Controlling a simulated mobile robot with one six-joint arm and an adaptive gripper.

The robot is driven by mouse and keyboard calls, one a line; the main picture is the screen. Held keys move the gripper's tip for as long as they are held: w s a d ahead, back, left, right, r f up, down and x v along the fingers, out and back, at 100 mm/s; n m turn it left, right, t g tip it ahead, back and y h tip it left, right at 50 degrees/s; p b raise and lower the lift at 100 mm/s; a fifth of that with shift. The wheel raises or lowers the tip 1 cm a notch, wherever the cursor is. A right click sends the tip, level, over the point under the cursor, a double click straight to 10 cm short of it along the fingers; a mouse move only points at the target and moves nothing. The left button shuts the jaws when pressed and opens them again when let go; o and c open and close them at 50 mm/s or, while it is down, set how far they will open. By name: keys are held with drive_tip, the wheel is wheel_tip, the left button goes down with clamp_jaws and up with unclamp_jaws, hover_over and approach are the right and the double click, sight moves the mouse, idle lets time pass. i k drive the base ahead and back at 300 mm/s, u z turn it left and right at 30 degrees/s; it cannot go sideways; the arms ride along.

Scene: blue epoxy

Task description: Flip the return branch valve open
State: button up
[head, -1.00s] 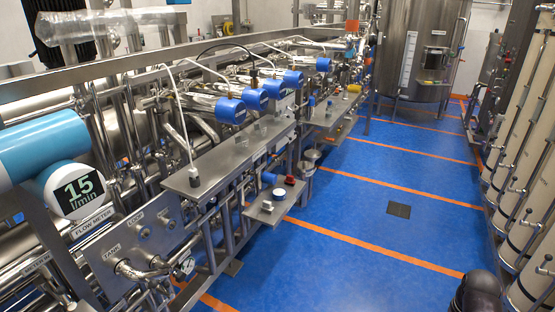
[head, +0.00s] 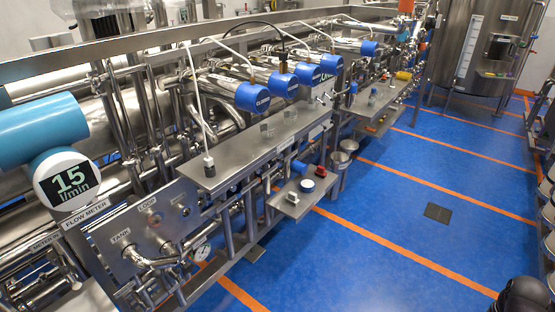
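A steel valve panel (head: 185,215) stands at the lower left, with plates reading TANK and LOOP and a third plate too small to read. Steel pipe fittings (head: 150,262) come out below the TANK plate. I cannot tell which part is the return branch valve, or whether its handle is open or shut. A blue flow meter (head: 66,180) reading 15 l/min is left of the panel. My gripper is not in view; a dark rounded part at the lower right corner looks like part of my arm.
Several blue-capped units (head: 253,97) line the rack. The blue floor (head: 370,240) to the right is open, with a dark drain (head: 437,213). A steel tank (head: 480,50) stands behind.

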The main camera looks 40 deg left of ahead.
sight(279, 155)
drive_tip(key=u, duration=1.4)
drive_tip(key=k, duration=0.6)
drive_tip(key=u, duration=0.1)
drive_tip(key=i, duration=0.6)
drive_tip(key=u, duration=0.05)
